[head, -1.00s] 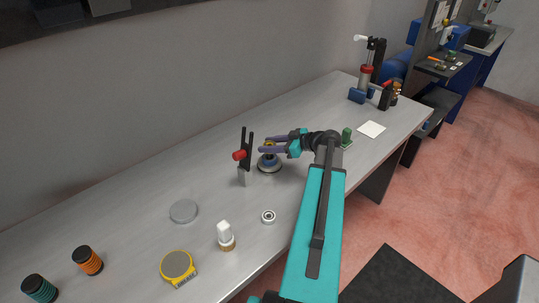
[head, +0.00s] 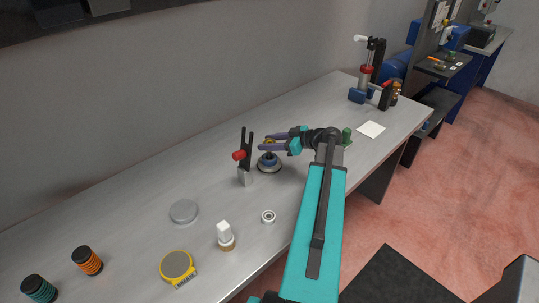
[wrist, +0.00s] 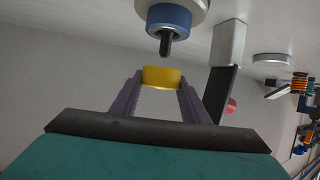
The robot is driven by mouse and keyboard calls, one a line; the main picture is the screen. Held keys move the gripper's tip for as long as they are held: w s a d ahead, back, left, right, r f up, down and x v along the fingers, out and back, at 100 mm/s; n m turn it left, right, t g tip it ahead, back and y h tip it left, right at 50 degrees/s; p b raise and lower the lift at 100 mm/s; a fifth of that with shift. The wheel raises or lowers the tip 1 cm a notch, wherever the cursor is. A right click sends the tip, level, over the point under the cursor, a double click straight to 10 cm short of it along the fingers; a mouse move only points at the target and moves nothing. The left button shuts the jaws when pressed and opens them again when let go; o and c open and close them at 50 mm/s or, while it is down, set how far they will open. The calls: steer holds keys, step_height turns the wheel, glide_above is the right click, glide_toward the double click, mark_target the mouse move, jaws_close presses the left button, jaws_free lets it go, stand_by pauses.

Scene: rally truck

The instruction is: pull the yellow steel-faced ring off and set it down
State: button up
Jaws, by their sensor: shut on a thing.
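My gripper (head: 266,144) is shut on a small yellow ring (wrist: 162,78), held between the two fingertips in the wrist view. The ring shows only as a small yellow patch between the fingers in the head view. A stand with a blue collar and a dark spindle (wrist: 166,42) has its tip just short of the ring, with a small gap showing in the wrist view. In the head view the stand's round base (head: 269,167) rests on the bench directly below my gripper. The ring's steel face cannot be made out.
A toggle clamp with a red knob (head: 239,155) stands close left of the stand. The bench (head: 150,222) also carries a grey disc (head: 184,211), a yellow gauge (head: 177,265), a white-topped part (head: 225,236) and a small bearing (head: 268,216). Bare bench lies between them.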

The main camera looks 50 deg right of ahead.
steer(key=shift+r, duration=0.2)
steer(key=shift+r, duration=1.75)
steer(key=shift+s, duration=0.1)
